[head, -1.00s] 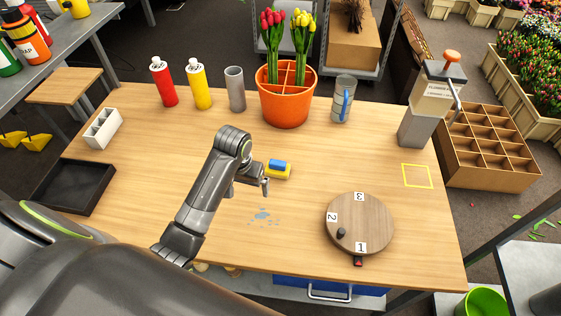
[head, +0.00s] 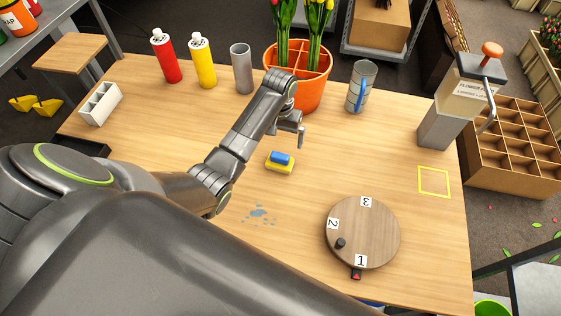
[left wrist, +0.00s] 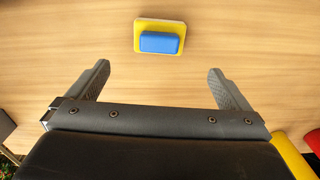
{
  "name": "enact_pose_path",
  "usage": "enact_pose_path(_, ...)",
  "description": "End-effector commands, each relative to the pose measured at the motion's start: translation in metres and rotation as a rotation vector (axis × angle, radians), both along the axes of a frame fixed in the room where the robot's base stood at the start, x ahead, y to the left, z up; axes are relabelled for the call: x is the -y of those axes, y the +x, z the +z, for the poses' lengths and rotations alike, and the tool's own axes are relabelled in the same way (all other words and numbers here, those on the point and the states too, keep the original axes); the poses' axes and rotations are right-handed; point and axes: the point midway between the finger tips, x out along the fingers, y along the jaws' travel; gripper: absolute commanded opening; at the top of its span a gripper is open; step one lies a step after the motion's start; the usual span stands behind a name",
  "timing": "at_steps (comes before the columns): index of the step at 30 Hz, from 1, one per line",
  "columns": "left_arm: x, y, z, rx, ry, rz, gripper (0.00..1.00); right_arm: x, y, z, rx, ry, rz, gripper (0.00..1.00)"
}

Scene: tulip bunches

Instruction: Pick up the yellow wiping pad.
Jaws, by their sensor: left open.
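The yellow wiping pad (head: 279,163) lies flat on the wooden table, with a blue block-shaped grip on top. It also shows in the left wrist view (left wrist: 159,36), ahead of the fingers and roughly centred between them. My left gripper (head: 301,135) is above the table, a little behind and to the right of the pad in the head view. In the left wrist view its two fingers (left wrist: 158,80) stand wide apart with nothing between them. The gripper does not touch the pad. My right gripper is not in view.
A blue spill (head: 259,213) and a round numbered turntable (head: 375,235) are nearer the front. An orange pot (head: 312,95) of tulips, a grey cup (head: 241,70), red and yellow bottles (head: 202,62) and a glass (head: 360,88) stand at the back. A yellow square outline (head: 433,181) is at right.

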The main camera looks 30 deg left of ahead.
Motion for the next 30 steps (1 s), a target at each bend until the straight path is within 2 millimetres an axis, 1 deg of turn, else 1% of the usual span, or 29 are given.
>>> enact_pose_path(1,0.000,-0.001,-0.010,-0.006,-0.001,0.000,1.00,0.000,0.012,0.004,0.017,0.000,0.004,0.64)
enact_pose_path(3,0.000,-0.001,-0.023,-0.006,-0.001,0.000,1.00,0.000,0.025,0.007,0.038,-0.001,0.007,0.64)
enact_pose_path(6,0.000,-0.001,-0.037,-0.004,-0.001,0.001,1.00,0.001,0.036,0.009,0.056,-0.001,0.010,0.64)
enact_pose_path(10,0.000,-0.001,-0.047,-0.002,0.000,0.000,1.00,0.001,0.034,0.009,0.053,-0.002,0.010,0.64)
enact_pose_path(14,0.001,-0.001,-0.053,-0.002,0.000,-0.001,1.00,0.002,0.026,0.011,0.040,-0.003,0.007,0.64)
enact_pose_path(19,0.003,-0.004,-0.072,-0.005,-0.001,0.000,1.00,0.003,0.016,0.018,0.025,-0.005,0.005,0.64)
enact_pose_path(24,0.003,-0.004,-0.093,-0.003,0.000,0.000,1.00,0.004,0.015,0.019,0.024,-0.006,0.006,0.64)
enact_pose_path(30,0.003,-0.004,-0.101,0.000,0.000,-0.001,1.00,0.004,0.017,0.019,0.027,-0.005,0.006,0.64)
